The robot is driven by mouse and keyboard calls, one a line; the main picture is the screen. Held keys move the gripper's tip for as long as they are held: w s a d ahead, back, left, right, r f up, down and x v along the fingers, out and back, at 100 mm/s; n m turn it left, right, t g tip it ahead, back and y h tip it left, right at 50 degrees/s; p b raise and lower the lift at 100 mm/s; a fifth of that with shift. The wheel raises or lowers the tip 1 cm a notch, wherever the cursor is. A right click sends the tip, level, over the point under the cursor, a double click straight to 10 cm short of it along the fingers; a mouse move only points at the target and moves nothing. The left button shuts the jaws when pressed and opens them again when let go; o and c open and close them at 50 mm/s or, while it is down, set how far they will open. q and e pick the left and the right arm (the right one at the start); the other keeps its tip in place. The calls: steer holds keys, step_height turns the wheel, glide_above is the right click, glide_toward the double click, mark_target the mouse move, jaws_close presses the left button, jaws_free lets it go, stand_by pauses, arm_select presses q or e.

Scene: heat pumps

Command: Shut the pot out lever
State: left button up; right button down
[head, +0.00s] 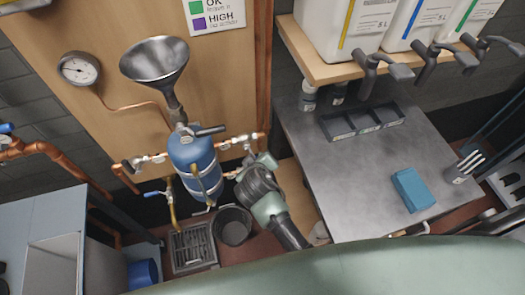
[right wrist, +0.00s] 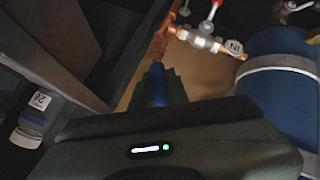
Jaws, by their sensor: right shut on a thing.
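The blue pot (head: 192,160) stands against the wooden panel, with a steel funnel (head: 155,62) above it. Copper pipework with valves (head: 226,144) runs to both sides of it. My right gripper (head: 262,163) is just right of the pot, at the pipework. In the right wrist view its jaws are closed around a blue handle (right wrist: 158,82); I cannot read which lever this is. A valve (right wrist: 202,40) with a red handle and a small tag shows beyond it, beside the pot (right wrist: 285,75). The gripper hides part of the pipework. My left gripper is out of view.
A dark bucket (head: 233,226) and floor grate (head: 192,248) lie below the pot. A blue-handled brass tap (head: 168,206) hangs at its lower left. A grey bench (head: 350,180) with a blue block (head: 413,190) stands right. White jugs (head: 410,25) sit on a shelf.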

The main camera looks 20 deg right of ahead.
steer(key=shift+s+a+f+m+y+p, duration=0.1)
steer(key=shift+a+f+m+y+p, duration=0.15)
steer(key=shift+a+m+y+p, duration=0.7)
steer(key=shift+a+f+m+y+p, duration=0.25)
steer(key=shift+a+y+p, duration=0.25)
steer(key=shift+y+p, duration=0.8)
steer(key=shift+a, duration=0.1)
steer(key=c, duration=1.4)
jaws_free()
steer(key=shift+r, duration=0.15)
steer(key=shift+v, duration=3.85)
